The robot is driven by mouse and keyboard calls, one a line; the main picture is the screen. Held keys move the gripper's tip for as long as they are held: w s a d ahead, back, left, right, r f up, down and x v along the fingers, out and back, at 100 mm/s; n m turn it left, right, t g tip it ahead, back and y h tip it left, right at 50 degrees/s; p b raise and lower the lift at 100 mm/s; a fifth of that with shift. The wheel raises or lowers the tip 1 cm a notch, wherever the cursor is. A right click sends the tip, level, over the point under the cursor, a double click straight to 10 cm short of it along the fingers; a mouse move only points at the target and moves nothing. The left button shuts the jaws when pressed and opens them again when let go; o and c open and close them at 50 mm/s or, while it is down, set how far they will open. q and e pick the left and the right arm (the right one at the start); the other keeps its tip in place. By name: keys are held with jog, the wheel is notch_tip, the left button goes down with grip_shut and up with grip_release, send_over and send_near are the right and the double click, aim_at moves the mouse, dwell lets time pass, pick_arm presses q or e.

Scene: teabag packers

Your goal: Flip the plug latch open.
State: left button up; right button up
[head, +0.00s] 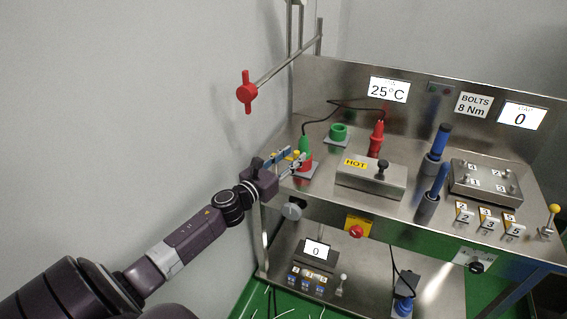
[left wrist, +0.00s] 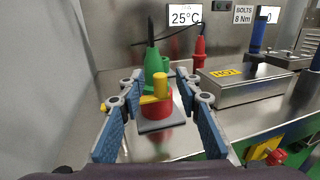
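A green plug (head: 305,146) with a black cable stands upright at a red socket (head: 306,172) on the steel bench. In the left wrist view the green plug (left wrist: 153,62) is behind a yellow latch (left wrist: 160,87), whose upright post rises at the red socket (left wrist: 156,113). A small yellow end (left wrist: 103,107) shows left of the left finger; I cannot tell whether it belongs to the latch. My left gripper (head: 292,160) is at the socket. In the wrist view its fingers (left wrist: 158,84) are apart, one on each side of the latch post; contact is unclear. My right gripper is out of view.
A red plug (head: 376,139) and an empty green socket (head: 338,132) are farther back. A steel HOT box (head: 371,177) with a black knob is to the right, then blue tools (head: 440,140) and a bolt plate (head: 486,181). A red-handled rod (head: 246,92) juts out above.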

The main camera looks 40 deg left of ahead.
pick_arm(q)
jog(key=s, duration=1.1)
jog(key=shift+s, duration=0.35)
jog(key=shift+a, duration=0.1)
